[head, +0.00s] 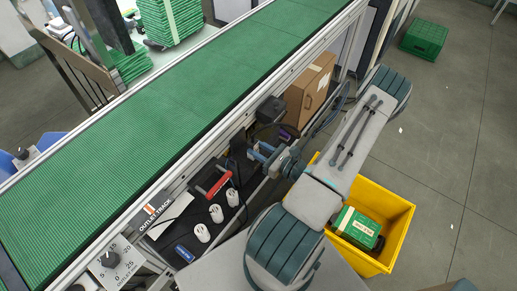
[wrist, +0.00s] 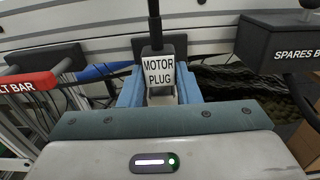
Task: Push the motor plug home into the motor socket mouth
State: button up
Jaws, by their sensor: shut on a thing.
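The motor plug (wrist: 158,72) is a dark block with a white label reading MOTOR PLUG. It sits between the two blue fingers of my gripper (wrist: 159,94) in the wrist view, with a dark cable or rod rising behind it. In the head view my gripper (head: 260,154) is shut beside the conveyor's side frame, and the plug is too small to make out. Directly behind the plug is a dark block (wrist: 180,42) on the pale rail, possibly the motor socket. Its mouth is hidden, so I cannot tell whether the plug touches or enters it.
A red-handled bar (wrist: 28,84) is left of my gripper; a black spares box (wrist: 285,45) is close on the right. The green conveyor (head: 150,95) runs alongside. A cardboard box (head: 308,88) and a yellow crate (head: 398,238) are nearby. Open floor lies right.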

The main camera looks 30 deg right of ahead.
jog(key=shift+f, duration=0.4)
jog(key=o, duration=1.1)
jog(key=b+v, duration=0.3)
jog(key=v, duration=1)
jog(key=shift+s+d, duration=0.1)
jog(key=shift+s, duration=0.3)
jog(key=shift+r, duration=0.1)
